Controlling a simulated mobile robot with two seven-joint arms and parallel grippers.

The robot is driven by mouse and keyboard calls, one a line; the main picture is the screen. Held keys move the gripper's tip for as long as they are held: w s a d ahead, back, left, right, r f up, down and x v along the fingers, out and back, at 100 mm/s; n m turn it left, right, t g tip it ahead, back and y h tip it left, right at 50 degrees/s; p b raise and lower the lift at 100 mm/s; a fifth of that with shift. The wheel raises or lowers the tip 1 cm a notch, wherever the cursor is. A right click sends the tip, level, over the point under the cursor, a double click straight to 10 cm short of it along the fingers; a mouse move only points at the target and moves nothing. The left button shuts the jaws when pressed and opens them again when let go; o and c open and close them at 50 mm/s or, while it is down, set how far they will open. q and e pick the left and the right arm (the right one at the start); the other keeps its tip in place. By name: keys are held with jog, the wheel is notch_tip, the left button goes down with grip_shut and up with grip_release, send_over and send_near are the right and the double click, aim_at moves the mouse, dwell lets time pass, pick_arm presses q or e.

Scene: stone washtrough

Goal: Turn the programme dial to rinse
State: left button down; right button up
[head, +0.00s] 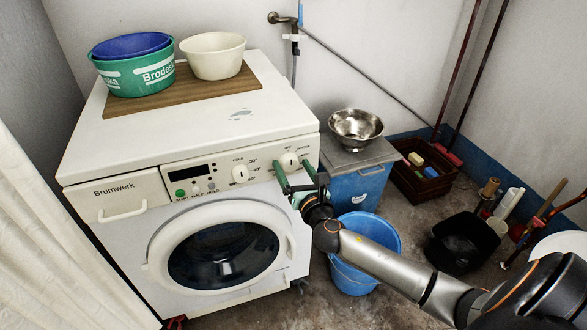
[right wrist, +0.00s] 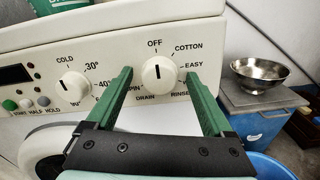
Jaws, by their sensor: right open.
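The programme dial (right wrist: 158,74) is a round white knob on the washing machine's panel, marked OFF, COTTON, EASY, RINSE, DRAIN and SPIN. Its dark pointer line looks upright, towards OFF; RINSE is at its lower right. The dial also shows in the head view (head: 289,161). My right gripper (head: 294,174) is open in front of the panel, with its green fingers on either side of the dial. In the right wrist view the fingers (right wrist: 159,80) flank the dial with gaps; whether they reach past its face is unclear. My left gripper is out of view.
The temperature dial (right wrist: 74,86) is left of my fingers, beside several buttons (right wrist: 26,104). The washing machine (head: 100,170) bears a board with tubs (head: 213,56). A steel bowl (head: 356,128) on a blue bin (head: 357,187) and a blue bucket (head: 384,235) stand to the right.

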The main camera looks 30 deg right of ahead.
grip_shut()
dwell(0.7)
